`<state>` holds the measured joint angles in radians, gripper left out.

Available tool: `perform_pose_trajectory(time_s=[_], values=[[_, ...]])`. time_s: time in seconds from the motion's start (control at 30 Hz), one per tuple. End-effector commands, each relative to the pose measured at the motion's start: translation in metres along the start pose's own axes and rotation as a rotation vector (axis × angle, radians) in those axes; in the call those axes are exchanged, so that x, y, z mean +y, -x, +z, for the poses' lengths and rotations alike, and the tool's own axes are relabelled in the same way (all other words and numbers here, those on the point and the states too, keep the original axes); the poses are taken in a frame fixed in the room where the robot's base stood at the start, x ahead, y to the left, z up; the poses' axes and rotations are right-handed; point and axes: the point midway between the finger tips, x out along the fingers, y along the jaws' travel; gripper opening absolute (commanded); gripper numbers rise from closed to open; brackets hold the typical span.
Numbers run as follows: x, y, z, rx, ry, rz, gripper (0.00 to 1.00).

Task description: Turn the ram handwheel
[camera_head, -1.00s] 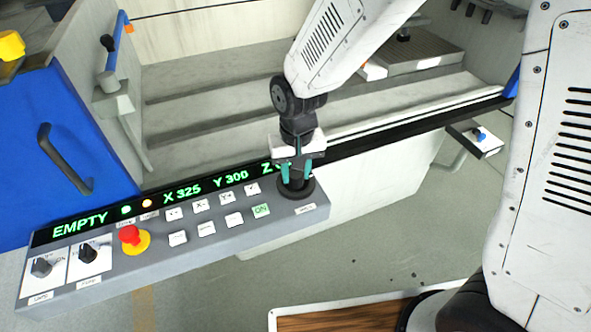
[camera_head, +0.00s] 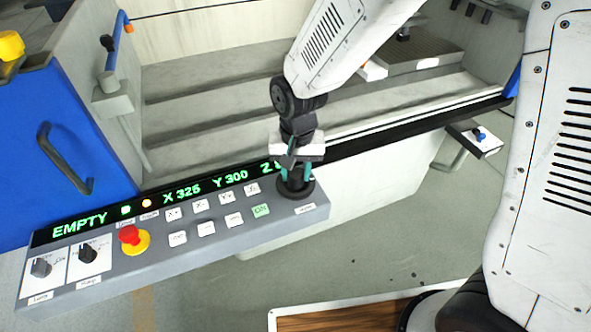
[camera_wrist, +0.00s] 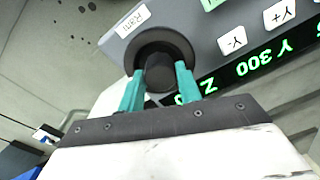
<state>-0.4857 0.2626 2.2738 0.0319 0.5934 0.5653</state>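The ram handwheel (camera_head: 295,187) is a black round knob with a raised hub at the right end of the grey control panel (camera_head: 200,255). My gripper (camera_head: 294,173) points down over it. In the wrist view the wheel (camera_wrist: 160,48) sits by a "Ram" label, and the teal fingers of my gripper (camera_wrist: 159,72) lie against both sides of its hub, with no clear gap. The display (camera_head: 160,200) reads EMPTY, X 325, Y 300; the Z value is hidden behind my gripper.
The panel also bears a red emergency button (camera_head: 130,235), white axis keys, a green ON key (camera_head: 261,210) and two dark knobs. A grey tank with stepped ledges lies behind. A blue door (camera_head: 60,150) is at left.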

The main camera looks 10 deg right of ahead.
Motion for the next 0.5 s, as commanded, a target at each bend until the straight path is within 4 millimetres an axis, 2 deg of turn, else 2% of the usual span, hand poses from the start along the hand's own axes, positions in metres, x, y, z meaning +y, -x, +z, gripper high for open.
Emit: perform_pose_trajectory(time_s=[0.03,0.07,0.37,0.5], values=[[0.000,0.000,0.000,0.001,0.000,-0.001,0.47],[0.000,0.000,0.000,0.001,0.000,-0.001,0.55],[0.000,0.002,0.000,0.001,0.001,0.000,0.55],[-0.001,0.016,-0.001,0.004,0.001,-0.003,0.55]])
